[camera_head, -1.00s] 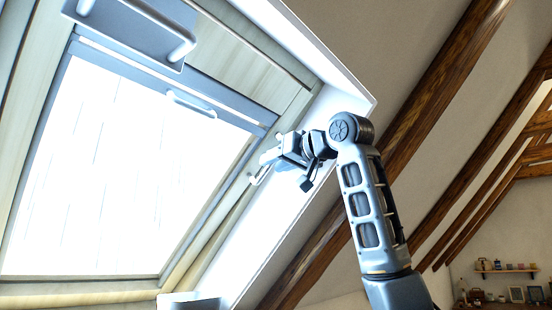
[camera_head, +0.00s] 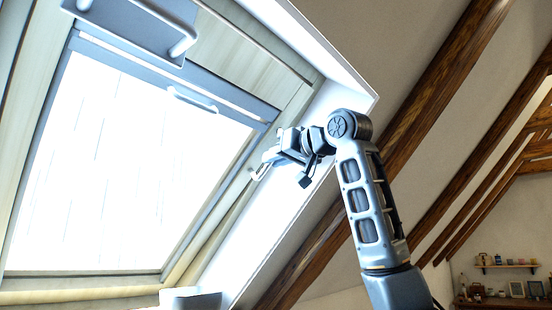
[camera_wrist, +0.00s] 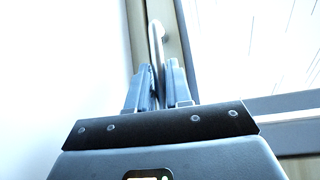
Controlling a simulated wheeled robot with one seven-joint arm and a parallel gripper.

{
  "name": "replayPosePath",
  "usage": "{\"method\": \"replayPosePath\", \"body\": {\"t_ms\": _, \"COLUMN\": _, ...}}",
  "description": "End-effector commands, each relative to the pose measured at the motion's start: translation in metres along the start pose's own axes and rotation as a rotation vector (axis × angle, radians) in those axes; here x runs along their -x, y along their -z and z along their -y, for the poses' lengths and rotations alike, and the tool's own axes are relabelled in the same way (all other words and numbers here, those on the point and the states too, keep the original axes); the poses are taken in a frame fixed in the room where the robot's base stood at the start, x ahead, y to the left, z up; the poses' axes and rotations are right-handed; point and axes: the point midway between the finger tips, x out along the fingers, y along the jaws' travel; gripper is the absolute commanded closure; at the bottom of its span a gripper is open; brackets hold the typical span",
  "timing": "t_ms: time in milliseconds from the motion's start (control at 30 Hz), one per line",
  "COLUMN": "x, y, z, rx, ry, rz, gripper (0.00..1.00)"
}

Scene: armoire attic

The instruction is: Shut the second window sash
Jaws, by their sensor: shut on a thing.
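The slanted roof window sash (camera_head: 205,228) has a bright glass pane and a pale frame, and fills the left of the head view. A slim pale handle (camera_head: 262,171) is at its right edge. My gripper (camera_head: 270,157) is at that handle. In the wrist view the handle (camera_wrist: 157,38) runs down between the two fingers of my gripper (camera_wrist: 160,88), which are shut on it. The handle's lower end is hidden between the fingers. Whether the sash stands slightly ajar is hard to tell.
A grey panel with a curved white handle (camera_head: 165,28) is at the top left. A pale bar (camera_head: 193,100) lies on the sash's upper part. A white window reveal (camera_head: 315,115) and a dark wooden beam (camera_head: 425,105) are close to my arm. A shelf (camera_head: 507,267) is far right.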

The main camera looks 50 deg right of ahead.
Motion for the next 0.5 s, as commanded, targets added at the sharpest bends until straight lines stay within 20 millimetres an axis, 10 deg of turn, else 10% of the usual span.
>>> {"method": "replayPosePath", "body": {"t_ms": 500, "x": -0.008, "y": 0.021, "z": 0.004, "rx": 0.011, "ry": -0.013, "rz": 0.079, "gripper": 1.00}}
